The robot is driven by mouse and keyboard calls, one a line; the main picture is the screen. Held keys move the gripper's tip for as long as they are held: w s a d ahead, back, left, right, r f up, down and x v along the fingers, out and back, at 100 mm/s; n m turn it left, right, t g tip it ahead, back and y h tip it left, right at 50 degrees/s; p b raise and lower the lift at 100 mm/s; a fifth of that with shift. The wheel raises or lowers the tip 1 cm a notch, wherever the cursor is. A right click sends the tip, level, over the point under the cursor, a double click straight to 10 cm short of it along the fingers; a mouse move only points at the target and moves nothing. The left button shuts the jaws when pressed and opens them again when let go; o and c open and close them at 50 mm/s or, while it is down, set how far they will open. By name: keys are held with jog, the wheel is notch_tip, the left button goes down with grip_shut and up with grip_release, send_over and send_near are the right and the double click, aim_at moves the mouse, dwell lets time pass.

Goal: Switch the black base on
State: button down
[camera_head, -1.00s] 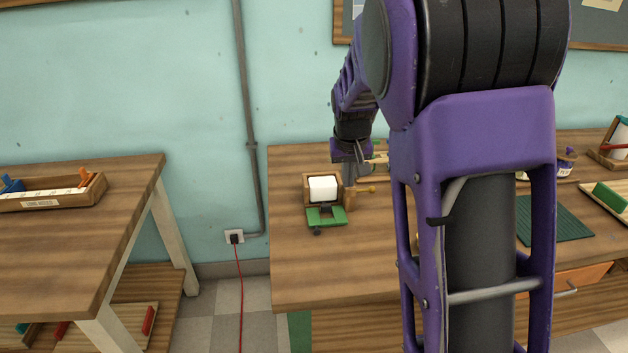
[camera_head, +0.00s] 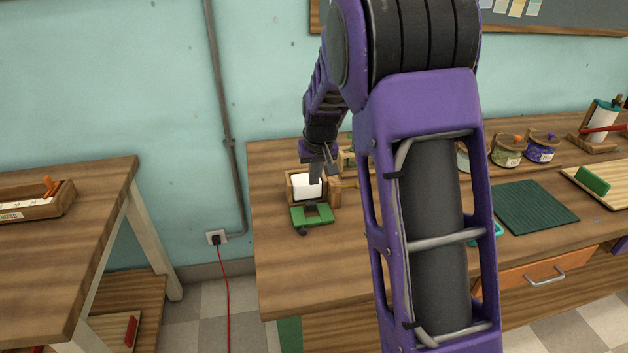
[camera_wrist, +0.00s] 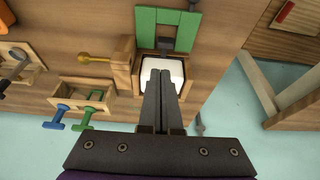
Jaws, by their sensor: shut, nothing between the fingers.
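My gripper (camera_head: 315,180) is shut and empty, pointing down at the wooden holder (camera_head: 291,184) with a white block in it. In the wrist view its fingertips (camera_wrist: 161,73) overlap the white block (camera_wrist: 172,67); I cannot tell whether they touch. The white block also shows in the head view (camera_head: 302,190), partly behind the fingers. A green notched piece (camera_head: 312,220) lies in front of the holder; it also shows in the wrist view (camera_wrist: 168,17). A small black part (camera_wrist: 166,42) sits between block and green piece. I cannot identify a black base or a switch for certain.
A yellow-knobbed part (camera_wrist: 93,58) and a small wooden tray (camera_wrist: 82,95) with blue and green pegs lie beside the holder. Jars (camera_head: 508,150), a dark green mat (camera_head: 535,207) and a board stand farther right. The table (camera_head: 290,270) is clear in front.

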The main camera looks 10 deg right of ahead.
aim_at(312, 193)
jog(key=x, duration=0.8)
jog(key=shift+r+b, duration=0.1)
jog(key=shift+b, duration=0.3)
